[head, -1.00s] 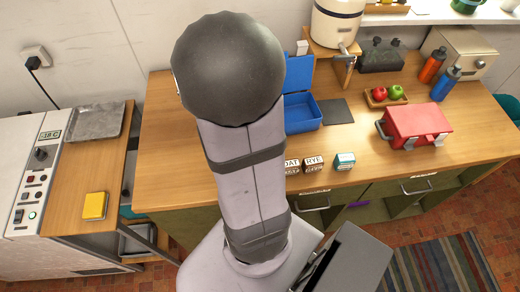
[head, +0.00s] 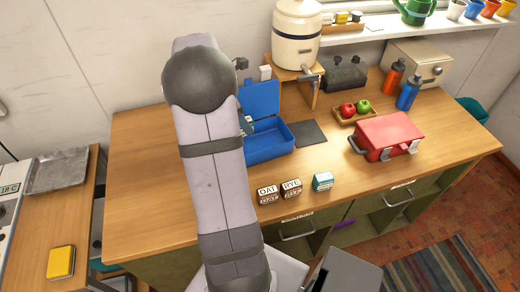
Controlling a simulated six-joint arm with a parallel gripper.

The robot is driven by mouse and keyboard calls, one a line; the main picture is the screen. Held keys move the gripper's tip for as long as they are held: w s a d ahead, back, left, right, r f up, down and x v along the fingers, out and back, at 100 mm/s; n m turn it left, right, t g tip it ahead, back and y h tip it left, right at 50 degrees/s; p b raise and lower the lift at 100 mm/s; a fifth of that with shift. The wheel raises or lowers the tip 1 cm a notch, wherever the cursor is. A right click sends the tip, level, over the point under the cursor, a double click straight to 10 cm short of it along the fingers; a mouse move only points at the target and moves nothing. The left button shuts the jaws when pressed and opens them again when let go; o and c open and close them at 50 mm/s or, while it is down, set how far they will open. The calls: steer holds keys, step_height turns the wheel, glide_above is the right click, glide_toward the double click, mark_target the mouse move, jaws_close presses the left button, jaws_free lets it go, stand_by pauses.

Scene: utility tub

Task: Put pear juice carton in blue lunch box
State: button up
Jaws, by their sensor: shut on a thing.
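The blue lunch box (head: 270,143) stands open on the wooden counter, its lid (head: 262,98) raised at the back. My arm's large link crosses the view just left of it and hides most of my gripper. A small grey and pale shape (head: 246,122) shows between the link and the lunch box, at the box's left side. It seems to be the end of my gripper with the thing it holds. The pear juice carton cannot be made out clearly. I cannot tell whether the held thing is inside the box or above it.
OAT (head: 268,194) and RYE (head: 291,189) boxes and a teal-white box (head: 323,181) stand at the counter's front. A red case (head: 386,137), fruit tray (head: 357,115) and bottles (head: 408,92) are to the right. A dark mat (head: 308,132) lies beside the lunch box.

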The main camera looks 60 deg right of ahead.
steer(key=shift+d, duration=0.55)
steer(key=p, duration=0.2)
glide_above(253, 150)
steer(key=w+a, duration=0.1)
steer(key=a, duration=0.1)
steer(key=shift+w+d+f, duration=0.1)
steer(key=shift+d+f, duration=0.05)
steer(key=shift+f, duration=2.35)
steer(key=shift+w+d+f, duration=0.1)
steer(key=shift+f, duration=2.4)
steer(key=shift+f, duration=0.2)
steer(key=o, duration=1.1)
steer(key=shift+r, duration=0.1)
steer(key=b+v, duration=0.2)
steer(key=v, duration=1)
steer(key=shift+r, duration=0.1)
